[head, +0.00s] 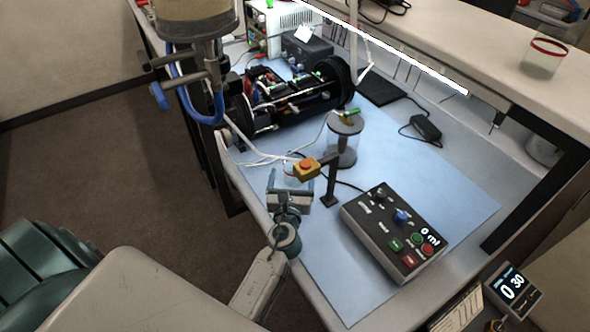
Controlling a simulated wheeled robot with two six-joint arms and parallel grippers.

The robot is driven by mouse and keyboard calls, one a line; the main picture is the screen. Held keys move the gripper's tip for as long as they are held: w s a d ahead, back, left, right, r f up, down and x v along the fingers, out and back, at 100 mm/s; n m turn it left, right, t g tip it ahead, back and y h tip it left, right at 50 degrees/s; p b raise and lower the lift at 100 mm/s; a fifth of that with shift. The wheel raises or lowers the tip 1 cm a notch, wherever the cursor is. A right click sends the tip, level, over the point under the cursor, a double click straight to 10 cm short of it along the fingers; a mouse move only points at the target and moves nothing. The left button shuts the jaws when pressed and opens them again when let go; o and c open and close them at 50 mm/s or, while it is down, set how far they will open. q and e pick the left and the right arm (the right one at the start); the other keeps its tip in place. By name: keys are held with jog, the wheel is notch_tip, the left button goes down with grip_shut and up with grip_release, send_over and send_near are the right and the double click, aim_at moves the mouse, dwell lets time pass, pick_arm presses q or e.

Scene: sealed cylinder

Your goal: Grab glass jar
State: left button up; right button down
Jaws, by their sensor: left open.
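A clear glass jar (342,148) with a dark round lid stands upright on the blue mat (450,185), right of the middle of the workbench. A small green and yellow item lies on its lid. Another clear vessel with a red rim (543,58) stands on the raised shelf at the upper right. My left gripper (290,184) is open at the bench's near left edge, below and left of the lidded jar and apart from it. A faint clear shape shows just beyond its fingers; I cannot tell what it is. My right gripper is not in view.
A control box (396,232) sits to the right. A dark cylindrical apparatus (290,97) and cables lie behind. The mat's right side is clear.

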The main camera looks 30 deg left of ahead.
aim_at(295, 156)
pick_arm(q)
jog(key=x, duration=0.2)
jog(key=shift+w+a, duration=0.25)
jog(key=shift+w, duration=0.05)
jog(key=x, duration=0.1)
jog(key=p+x, duration=0.1)
jog(key=x, duration=0.2)
jog(key=shift+w+d+f+p, duration=0.15)
jog(key=shift+w+f+p, duration=0.05)
jog(key=shift+f+p, duration=0.1)
jog(key=shift+w+f, duration=0.1)
jog(key=shift+w, duration=0.25)
jog(key=shift+s, duration=0.1)
jog(key=shift+c, duration=0.2)
jog(key=c, duration=1.1)
